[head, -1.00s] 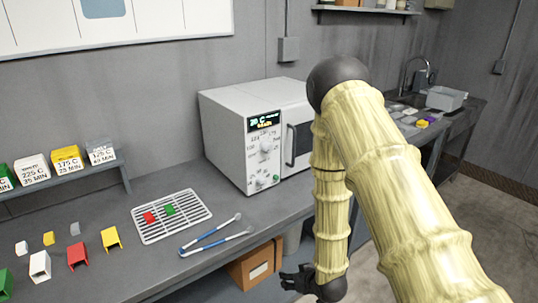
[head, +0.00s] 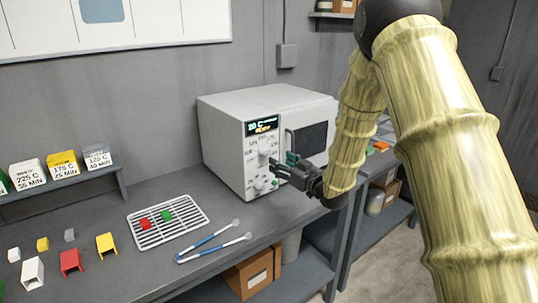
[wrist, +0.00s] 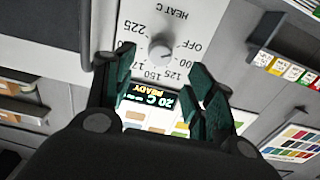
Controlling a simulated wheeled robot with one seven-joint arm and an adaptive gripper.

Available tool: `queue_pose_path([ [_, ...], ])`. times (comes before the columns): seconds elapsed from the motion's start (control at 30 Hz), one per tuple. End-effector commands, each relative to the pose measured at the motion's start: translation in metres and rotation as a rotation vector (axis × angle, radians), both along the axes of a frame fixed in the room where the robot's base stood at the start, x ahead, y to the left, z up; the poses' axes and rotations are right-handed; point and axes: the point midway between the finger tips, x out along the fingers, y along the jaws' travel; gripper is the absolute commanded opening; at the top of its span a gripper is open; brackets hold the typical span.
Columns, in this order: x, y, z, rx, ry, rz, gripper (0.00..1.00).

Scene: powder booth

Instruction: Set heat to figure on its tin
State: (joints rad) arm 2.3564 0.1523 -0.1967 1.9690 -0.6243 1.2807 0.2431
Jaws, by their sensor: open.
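The oven (head: 222,150) stands on the bench with a control panel on its front. Its display (head: 262,125) reads 20 C READY, and it shows upside down in the wrist view (wrist: 150,97). The HEAT C dial (wrist: 161,48) has figures and OFF around it; its exact setting is unclear. My gripper (head: 284,168) is open and empty in front of the panel. In the wrist view the dial lies beyond and between my fingertips (wrist: 160,75), apart from them. On the shelf are a white tin (head: 28,173) marked 225 C, a yellow tin (head: 63,164) marked 175 C and a grey one (head: 97,157) marked 125 C.
A wire rack (head: 190,228) holds a red piece (head: 145,223) and a green piece (head: 167,215). Blue-handled tongs (head: 213,240) lie beside it. Several coloured brackets stand at the left. A second panel knob (head: 259,183) is below the dial. A green tin is cut off at the left edge.

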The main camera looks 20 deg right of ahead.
Motion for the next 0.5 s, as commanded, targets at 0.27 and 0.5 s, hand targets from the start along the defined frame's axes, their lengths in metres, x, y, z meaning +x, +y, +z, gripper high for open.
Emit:
queue_pose_path([
  [0.27, 0.043, 0.016, 0.002, -0.001, 0.001, 0.001, 0.55],
  [0.5, 0.068, 0.026, 0.0, -0.001, 0.002, 0.001, 0.55],
])
